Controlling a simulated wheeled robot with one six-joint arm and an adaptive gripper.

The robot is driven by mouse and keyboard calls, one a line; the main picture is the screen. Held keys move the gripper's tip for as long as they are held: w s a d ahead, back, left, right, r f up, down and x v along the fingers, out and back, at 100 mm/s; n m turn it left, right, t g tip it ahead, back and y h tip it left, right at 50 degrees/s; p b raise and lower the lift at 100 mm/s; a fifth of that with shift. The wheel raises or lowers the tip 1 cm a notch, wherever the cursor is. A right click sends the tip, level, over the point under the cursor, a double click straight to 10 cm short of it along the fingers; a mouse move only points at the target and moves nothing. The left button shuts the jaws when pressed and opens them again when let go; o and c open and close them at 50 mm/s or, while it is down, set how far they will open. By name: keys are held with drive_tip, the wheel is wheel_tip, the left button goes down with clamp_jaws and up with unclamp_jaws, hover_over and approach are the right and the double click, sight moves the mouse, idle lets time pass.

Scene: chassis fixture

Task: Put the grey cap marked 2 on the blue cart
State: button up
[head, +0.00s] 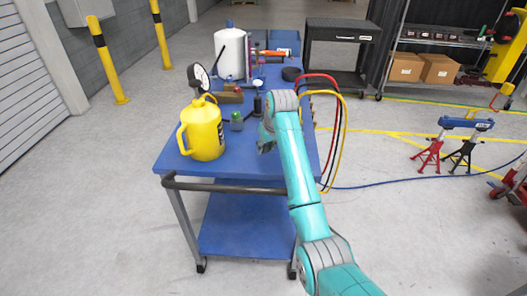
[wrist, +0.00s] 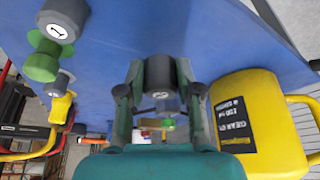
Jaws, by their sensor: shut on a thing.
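In the wrist view, my gripper (wrist: 158,98) is shut on a dark grey cap (wrist: 160,72), with one finger on each side. The number on this cap is not readable. Behind it is the blue top of the cart (wrist: 225,35); I cannot tell whether the cap touches it. Another grey cap (wrist: 66,14) with a white round mark, seemingly a 1, sits on a green fitting (wrist: 42,62) at the upper left. In the head view, my gripper (head: 265,143) is over the right part of the blue cart (head: 250,168), partly hidden by my arm.
A yellow jug (head: 204,132) stands on the cart left of my gripper. A gauge (head: 200,76), a small green fitting (head: 237,124) and a white tank (head: 230,54) stand farther back. Hoses (head: 342,130) hang off the right side. The cart's near top is clear.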

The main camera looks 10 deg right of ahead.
sight(266, 162)
drive_tip(key=shift+f, duration=1.95)
drive_tip(key=o, duration=0.8)
drive_tip(key=shift+f, duration=0.1)
drive_tip(key=shift+c, duration=0.2)
drive_tip(key=v, duration=1.2)
drive_tip(key=shift+s, duration=0.1)
